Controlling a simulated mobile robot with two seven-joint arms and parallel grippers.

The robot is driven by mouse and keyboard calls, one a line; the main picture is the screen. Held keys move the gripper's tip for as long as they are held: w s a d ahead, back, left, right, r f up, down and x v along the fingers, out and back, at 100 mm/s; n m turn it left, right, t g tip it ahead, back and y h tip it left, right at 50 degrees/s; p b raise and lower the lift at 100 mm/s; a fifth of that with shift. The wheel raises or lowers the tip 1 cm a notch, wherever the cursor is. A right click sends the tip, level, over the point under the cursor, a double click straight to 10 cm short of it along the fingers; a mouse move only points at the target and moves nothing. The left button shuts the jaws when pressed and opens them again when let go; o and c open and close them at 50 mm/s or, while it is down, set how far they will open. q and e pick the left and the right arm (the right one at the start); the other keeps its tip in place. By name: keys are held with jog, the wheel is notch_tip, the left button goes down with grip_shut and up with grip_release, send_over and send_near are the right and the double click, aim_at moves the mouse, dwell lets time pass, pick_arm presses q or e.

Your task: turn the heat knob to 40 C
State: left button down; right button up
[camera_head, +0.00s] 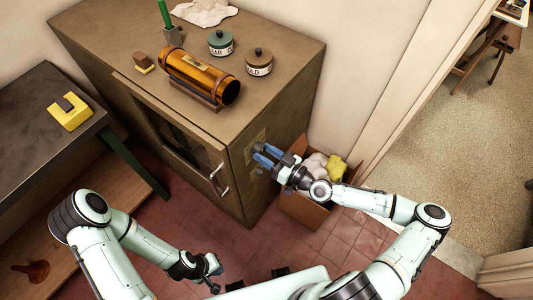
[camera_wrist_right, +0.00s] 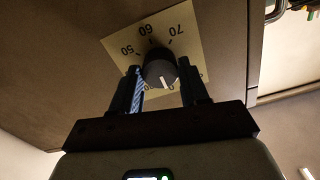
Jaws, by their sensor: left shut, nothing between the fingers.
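In the right wrist view the dark round heat knob (camera_wrist_right: 160,66) sits on a pale dial plate (camera_wrist_right: 118,42) marked 50, 60 and 70, seen upside down. Its white pointer line points down in the picture, toward marks partly hidden by the knob and fingers. My right gripper (camera_wrist_right: 160,80) is open, with one finger on each side of the knob; small gaps seem to show. In the head view my right gripper (camera_head: 262,159) is at the cabinet's side by the plate (camera_head: 254,146). My left gripper (camera_head: 214,276) is shut and empty, low above the floor.
The brown cabinet (camera_head: 290,100) carries a copper cylinder (camera_head: 200,76), two labelled jars (camera_head: 220,43) (camera_head: 259,62) and a small brush block (camera_head: 143,62). A box with cloths (camera_head: 305,210) stands close below my right gripper. A dark bench (camera_head: 40,125) is at left.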

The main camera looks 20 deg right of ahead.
jog(key=shift+s+f+m+b, duration=0.1)
jog(key=shift+f+m+b, duration=0.05)
jog(key=shift+m+b, duration=2.45)
jog(key=shift+m, duration=0.1)
jog(key=m, duration=0.1)
jog(key=m+b, duration=0.1)
jog(key=shift+r+m, duration=0.2)
jog(key=shift+m, duration=0.1)
jog(key=m, duration=0.2)
jog(key=shift+m, duration=0.4)
jog(key=m, duration=0.3)
jog(key=shift+r, duration=0.1)
pick_arm(q)
jog(key=s+f, duration=0.4)
jog(key=f, duration=0.3)
jog(key=shift+s+f+g, duration=0.2)
jog(key=shift+f+g, duration=0.1)
pick_arm(e)
jog(key=shift+m, duration=2)
jog(key=o, duration=1)
